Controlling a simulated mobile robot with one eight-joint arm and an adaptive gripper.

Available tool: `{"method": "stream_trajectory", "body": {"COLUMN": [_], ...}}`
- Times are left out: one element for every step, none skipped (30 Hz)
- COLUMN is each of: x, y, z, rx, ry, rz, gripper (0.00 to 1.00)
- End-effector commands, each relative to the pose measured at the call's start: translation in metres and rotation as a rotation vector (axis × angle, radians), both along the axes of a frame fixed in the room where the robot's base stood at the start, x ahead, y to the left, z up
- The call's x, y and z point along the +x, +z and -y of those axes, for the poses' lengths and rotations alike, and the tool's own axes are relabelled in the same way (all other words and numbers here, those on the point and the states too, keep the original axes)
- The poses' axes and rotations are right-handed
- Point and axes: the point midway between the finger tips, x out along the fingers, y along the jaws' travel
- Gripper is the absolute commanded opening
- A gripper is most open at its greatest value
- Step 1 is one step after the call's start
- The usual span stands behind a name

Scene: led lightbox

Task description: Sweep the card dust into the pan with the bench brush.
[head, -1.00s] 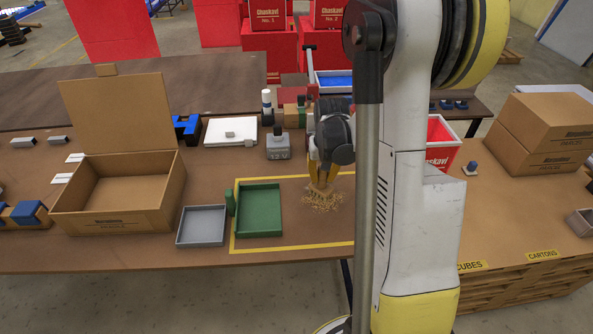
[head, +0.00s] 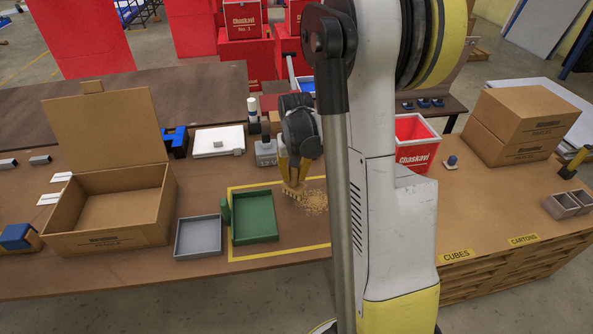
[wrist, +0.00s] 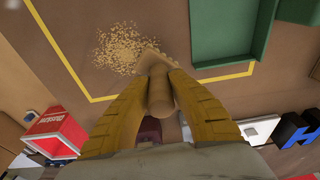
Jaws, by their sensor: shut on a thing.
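The green pan (head: 254,220) lies flat inside the yellow-taped area of the bench, with its raised rim showing. The card dust (head: 315,203) is a loose tan patch to the right of the pan, also seen in the wrist view (wrist: 118,48). My gripper (head: 291,178) is shut on the bench brush (wrist: 160,92), whose handle sits between the yellow fingers. The brush head (head: 293,191) is at the left edge of the dust, between dust and pan. I cannot tell whether the bristles touch the bench. My arm hides part of the area's right side.
A grey tray (head: 198,238) stands just left of the pan. An open cardboard box (head: 110,238) is farther left. A grey weight-like block (head: 265,152) and a white case (head: 218,141) stand behind the taped area. A red and white bin (head: 416,150) is right of my arm.

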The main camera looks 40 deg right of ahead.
Motion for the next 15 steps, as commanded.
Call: {"method": "stream_trajectory", "body": {"x": [0.001,0.002,0.002,0.003,0.003,0.004,0.005,0.005,0.006,0.006,0.007,0.007,0.008,0.008,0.009], "y": [0.008,0.01,0.014,0.016,0.019,0.023,0.025,0.028,0.032,0.034,0.037,0.04,0.042,0.044,0.045], "z": [-0.001,-0.001,-0.001,-0.001,-0.001,-0.002,-0.002,-0.002,-0.002,-0.003,-0.003,-0.003,-0.003,-0.003,-0.004], "rx": [0.0,0.0,0.0,0.0,0.0,0.0,0.0,0.0,0.0,0.0,0.0,0.0,0.0,0.0,0.0], "ry": [0.001,0.001,0.002,0.002,0.002,0.003,0.003,0.003,0.004,0.004,0.004,0.005,0.005,0.005,0.005], "rz": [0.0,0.0,0.0,0.0,0.0,0.0,0.0,0.0,0.0,0.0,0.0,0.0,0.0,0.0,0.0], "gripper": [0.0,0.0,0.0,0.0,0.0,0.0,0.0,0.0,0.0,0.0,0.0,0.0,0.0,0.0,0.0]}}
